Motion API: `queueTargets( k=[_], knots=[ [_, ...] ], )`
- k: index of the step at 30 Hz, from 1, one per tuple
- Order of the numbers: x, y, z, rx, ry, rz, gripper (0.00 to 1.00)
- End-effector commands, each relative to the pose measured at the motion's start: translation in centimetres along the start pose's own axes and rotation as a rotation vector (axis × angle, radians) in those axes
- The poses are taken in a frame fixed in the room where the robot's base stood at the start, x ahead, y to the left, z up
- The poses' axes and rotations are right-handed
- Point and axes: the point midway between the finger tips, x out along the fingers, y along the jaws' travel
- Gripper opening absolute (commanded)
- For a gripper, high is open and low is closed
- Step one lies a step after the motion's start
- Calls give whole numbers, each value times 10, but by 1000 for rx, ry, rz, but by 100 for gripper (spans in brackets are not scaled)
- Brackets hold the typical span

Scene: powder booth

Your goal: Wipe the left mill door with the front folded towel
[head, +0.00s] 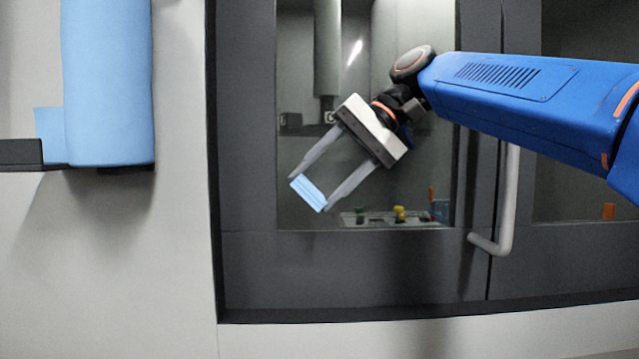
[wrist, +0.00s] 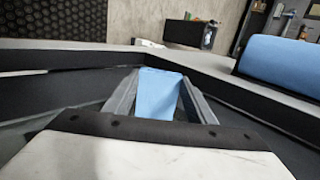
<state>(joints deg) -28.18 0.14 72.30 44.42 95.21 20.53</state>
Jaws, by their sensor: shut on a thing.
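My gripper (head: 308,193) is shut on a small light-blue folded towel (head: 307,194), held between its two fingertips. The towel also shows between the fingers in the wrist view (wrist: 158,94). The left mill door (head: 245,265) is dark grey with a large window (head: 300,150). In the head view my gripper and the towel are in front of the lower left part of this window. I cannot tell whether the towel touches the glass. The towel's far side is hidden.
A pale vertical handle (head: 510,200) stands out right of the left door. A large blue roll (head: 108,80) sits on a dark shelf (head: 20,153) at the left. Several small coloured items show behind the glass. The wall below the mill is clear.

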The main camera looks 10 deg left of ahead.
Motion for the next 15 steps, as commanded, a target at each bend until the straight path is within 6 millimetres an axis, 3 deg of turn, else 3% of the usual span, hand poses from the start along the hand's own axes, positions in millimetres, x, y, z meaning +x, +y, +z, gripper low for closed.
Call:
queueTargets(
  k=[15],
  knots=[
    [-17,17,1,1,2,0,9]
  ],
)
